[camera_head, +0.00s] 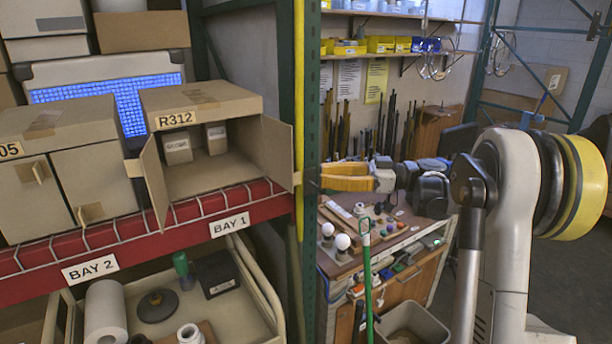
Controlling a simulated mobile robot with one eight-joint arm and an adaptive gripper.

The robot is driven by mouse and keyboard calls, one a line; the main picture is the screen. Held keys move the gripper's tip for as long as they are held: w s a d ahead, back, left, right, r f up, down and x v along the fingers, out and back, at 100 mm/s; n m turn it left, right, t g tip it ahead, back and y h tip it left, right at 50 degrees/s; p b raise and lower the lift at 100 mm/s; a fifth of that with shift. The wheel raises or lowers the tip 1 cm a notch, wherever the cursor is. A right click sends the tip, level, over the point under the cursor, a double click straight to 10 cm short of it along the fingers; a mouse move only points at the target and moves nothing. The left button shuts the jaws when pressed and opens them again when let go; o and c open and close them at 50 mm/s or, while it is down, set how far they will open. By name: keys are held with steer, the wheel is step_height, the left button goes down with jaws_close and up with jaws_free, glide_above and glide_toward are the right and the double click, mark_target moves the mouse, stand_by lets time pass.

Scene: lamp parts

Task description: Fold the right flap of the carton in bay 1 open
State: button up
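The carton marked R312 (201,101) stands on the red-edged shelf above the BAY 1 label. Its front is open and two small boxes show inside. Its left flap (154,182) is swung outward to the front. Its right flap (275,155) stands outward from the right front edge, with a small tab (297,179) at its outer edge. My gripper (322,178) is to the right of this flap, beyond the green post, with its yellow fingers pointing left. It appears apart from the flap. The fingers are seen side-on, so their opening is unclear.
A green rack post (312,240) and a yellow strip (298,120) stand between the carton and my gripper. Another carton (60,165) is on the left above BAY 2 (90,268). A cart (262,300) stands below. A cluttered bench (385,240) is behind my gripper.

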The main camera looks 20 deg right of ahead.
steer(key=v, duration=0.6)
